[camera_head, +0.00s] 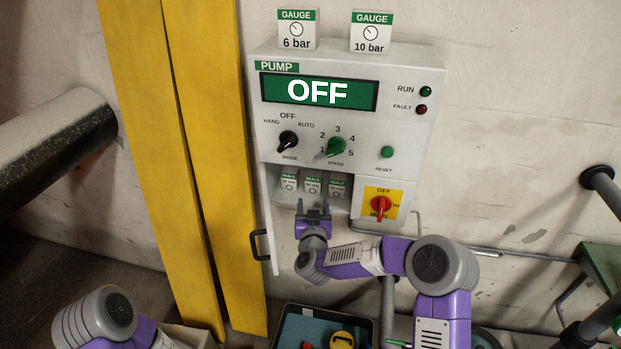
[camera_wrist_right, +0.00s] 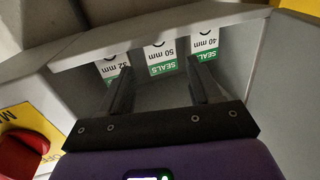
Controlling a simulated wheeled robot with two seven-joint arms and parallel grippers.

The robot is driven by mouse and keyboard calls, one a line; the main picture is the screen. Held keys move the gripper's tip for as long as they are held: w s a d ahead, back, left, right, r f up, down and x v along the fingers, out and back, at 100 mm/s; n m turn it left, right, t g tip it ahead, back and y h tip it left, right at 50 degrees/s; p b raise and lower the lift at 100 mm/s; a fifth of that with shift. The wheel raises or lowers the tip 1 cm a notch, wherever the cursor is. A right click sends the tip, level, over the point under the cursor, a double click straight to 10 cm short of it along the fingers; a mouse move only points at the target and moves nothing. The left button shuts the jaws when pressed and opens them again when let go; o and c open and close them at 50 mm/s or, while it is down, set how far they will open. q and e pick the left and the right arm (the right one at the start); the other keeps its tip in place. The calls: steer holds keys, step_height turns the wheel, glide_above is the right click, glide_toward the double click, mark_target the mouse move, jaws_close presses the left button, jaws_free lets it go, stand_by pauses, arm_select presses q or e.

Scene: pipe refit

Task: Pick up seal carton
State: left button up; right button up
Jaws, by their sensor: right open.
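Three white seal cartons with green SEALS bands stand side by side in an open compartment of the pump panel: left (camera_head: 289,182), middle (camera_head: 313,184) and right (camera_head: 337,187). In the right wrist view they appear upside down, marked 32 mm (camera_wrist_right: 112,68), 50 mm (camera_wrist_right: 165,52) and 40 mm (camera_wrist_right: 203,42). My right gripper (camera_head: 313,207) is open and empty at the compartment mouth, just below the cartons. Its fingers (camera_wrist_right: 160,72) point toward the middle 50 mm carton, one on either side of its line. My left gripper is out of view; only its arm shows at lower left.
The compartment's door (camera_head: 267,220) with a black handle hangs open at left. A red rotary switch (camera_head: 380,207) sits close to the right of the compartment. Two gauge cartons (camera_head: 297,29) (camera_head: 371,32) stand on the panel. A tray (camera_head: 290,330) with small items lies below.

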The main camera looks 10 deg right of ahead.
mark_target(314, 184)
steer(key=shift+w+d+r+b, duration=0.2)
steer(key=shift+w+d, duration=0.1)
steer(key=shift+w, duration=1)
steer(key=shift+w+d+r+b, duration=0.15)
steer(key=shift+w+d+r, duration=0.1)
steer(key=shift+w, duration=1.1)
steer(key=shift+w+d+r+b, duration=0.2)
steer(key=shift+w+d, duration=0.1)
steer(key=shift+w, duration=1)
steer(key=c, duration=0.7)
